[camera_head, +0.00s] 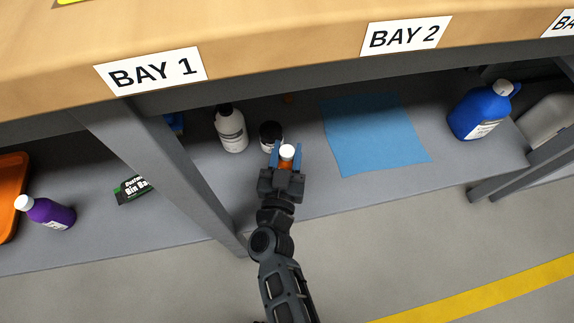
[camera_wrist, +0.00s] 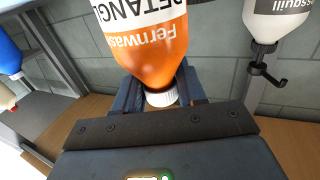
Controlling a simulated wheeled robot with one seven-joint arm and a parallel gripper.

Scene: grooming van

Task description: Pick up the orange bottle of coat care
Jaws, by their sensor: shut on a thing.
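The orange bottle (camera_head: 286,164) has a white cap and is mostly hidden by my gripper in the head view. I cannot tell whether the bottle's base touches the grey shelf.
A dark jar (camera_head: 270,134) stands just behind my gripper, with a white bottle (camera_head: 231,130) to its left. A blue mat (camera_head: 375,135) lies to the right and a blue jug (camera_head: 481,110) beyond. A grey post (camera_head: 160,165) and the overhead bench edge (camera_head: 290,84) bound this space.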

